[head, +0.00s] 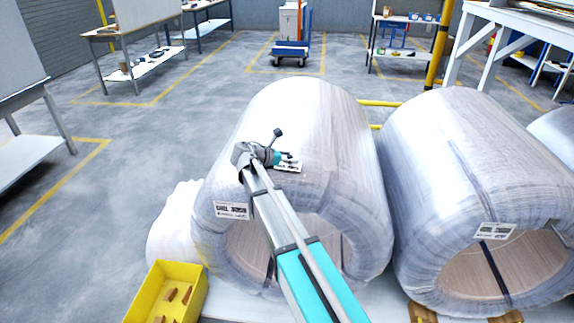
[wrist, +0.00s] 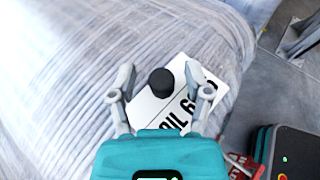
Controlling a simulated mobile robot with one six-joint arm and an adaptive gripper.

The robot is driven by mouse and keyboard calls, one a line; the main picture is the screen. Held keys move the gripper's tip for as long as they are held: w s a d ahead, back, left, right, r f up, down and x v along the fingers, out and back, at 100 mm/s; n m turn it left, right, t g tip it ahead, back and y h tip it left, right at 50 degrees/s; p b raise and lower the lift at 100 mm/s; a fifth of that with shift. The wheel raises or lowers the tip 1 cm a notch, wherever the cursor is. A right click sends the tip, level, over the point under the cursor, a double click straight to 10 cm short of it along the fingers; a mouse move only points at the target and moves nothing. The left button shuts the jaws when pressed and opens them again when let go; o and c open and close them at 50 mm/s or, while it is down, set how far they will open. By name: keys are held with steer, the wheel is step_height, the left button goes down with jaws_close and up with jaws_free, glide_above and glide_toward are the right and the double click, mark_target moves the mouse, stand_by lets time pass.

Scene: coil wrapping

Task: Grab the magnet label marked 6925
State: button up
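A white magnet label (wrist: 150,105) with black print and a round black knob (wrist: 160,82) lies on a wrapped coil (wrist: 60,75). The print shows "69", but the remaining digits are hidden by my right finger. My gripper (wrist: 158,72) is open, with one finger on each side of the knob and visible gaps to both. In the head view, my gripper (head: 286,157) is over the label (head: 288,167) on the top front of the left coil (head: 310,110).
Another label (head: 231,210) sits on the left coil's front rim, and one (head: 494,231) on the right coil (head: 440,140). Their print is too small to read. A yellow bin (head: 150,288) with brown pieces stands at front left. Tables and a blue cart (head: 290,50) stand behind.

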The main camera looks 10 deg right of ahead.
mark_target(293, 170)
jaws_close()
steer(key=shift+r, duration=0.2)
step_height(293, 170, up, 2)
steer(key=shift+r+p, duration=0.1)
steer(key=shift+p, duration=1.15)
steer(key=s+r+p, duration=1)
steer(key=s, duration=0.4)
steer(key=shift+r, duration=0.25)
steer(key=shift+d, duration=0.1)
